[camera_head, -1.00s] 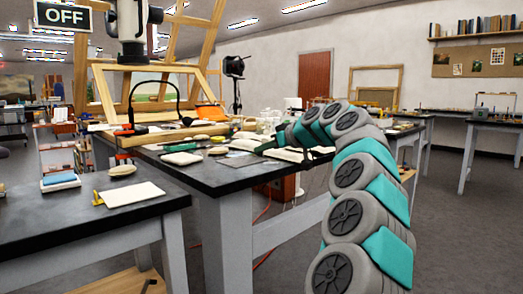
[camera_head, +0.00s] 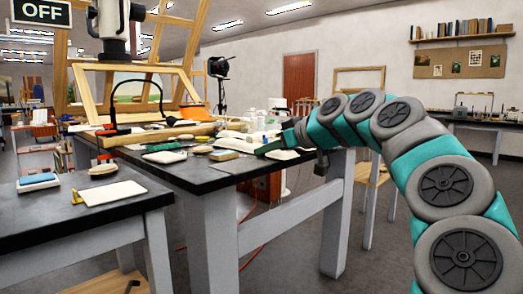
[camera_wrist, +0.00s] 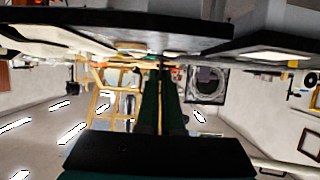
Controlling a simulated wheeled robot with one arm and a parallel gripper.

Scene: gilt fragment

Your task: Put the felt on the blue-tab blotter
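My gripper (camera_head: 272,147) is at the end of the outstretched arm, low over the right part of the main table. In the wrist view its two dark green fingers (camera_wrist: 160,95) lie close side by side, with only a thin line between them and nothing clearly held. A pale flat pad (camera_head: 283,155) lies near the fingers in the head view. A tan block (camera_head: 225,155) lies left of the fingers, apart from them. I cannot tell which piece is the felt. A pale blotter with a yellow tab (camera_head: 112,192) lies on the near left table. I cannot make out a blue tab.
A blue-topped stack (camera_head: 38,181) and an oval tan pad (camera_head: 103,170) sit on the near left table (camera_head: 60,220). The main table (camera_head: 205,180) is crowded towards the back, with a wooden easel (camera_head: 130,70) behind. Floor is clear on the right.

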